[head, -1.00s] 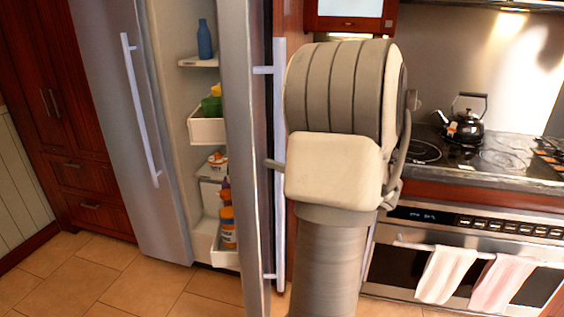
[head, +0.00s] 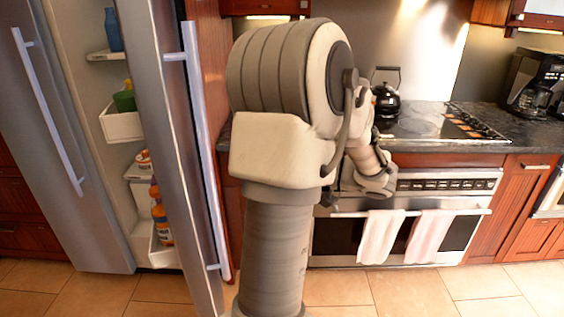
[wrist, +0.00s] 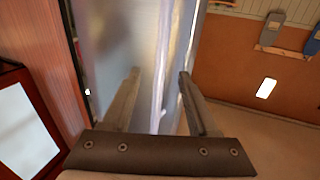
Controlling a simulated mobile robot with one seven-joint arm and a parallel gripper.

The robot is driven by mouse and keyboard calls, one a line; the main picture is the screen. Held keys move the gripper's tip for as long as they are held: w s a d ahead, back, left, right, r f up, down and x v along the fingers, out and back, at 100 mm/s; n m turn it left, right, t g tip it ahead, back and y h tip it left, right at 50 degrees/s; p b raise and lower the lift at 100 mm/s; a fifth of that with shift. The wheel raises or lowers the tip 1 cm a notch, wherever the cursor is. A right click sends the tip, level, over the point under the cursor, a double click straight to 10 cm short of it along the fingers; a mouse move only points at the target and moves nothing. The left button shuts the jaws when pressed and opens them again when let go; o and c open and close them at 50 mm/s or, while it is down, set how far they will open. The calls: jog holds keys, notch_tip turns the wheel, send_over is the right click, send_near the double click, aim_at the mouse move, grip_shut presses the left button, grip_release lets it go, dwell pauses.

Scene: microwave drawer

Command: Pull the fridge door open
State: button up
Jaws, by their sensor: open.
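The grey fridge door (head: 165,150) stands open in the head view, swung out from the fridge. Its long vertical handle (head: 205,160) faces right, toward my arm. The fridge's other door (head: 65,130), with its own handle (head: 45,105), is at the left. In the wrist view my gripper (wrist: 158,73) is open. A pale, blurred upright strip shows between its fingers; I cannot tell whether it is the handle or the door edge, or whether the fingers touch it. My gripper is hidden in the head view.
Fridge shelves hold a blue bottle (head: 113,30) and orange-labelled bottles (head: 161,222). The oven (head: 400,215), with towels on its rail, stands to the right below a kettle (head: 386,102). Tiled floor (head: 415,290) in front of the oven is clear. Red cabinets line the wall.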

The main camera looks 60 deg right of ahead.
jog(key=s, duration=0.4)
jog(key=shift+d, duration=0.35)
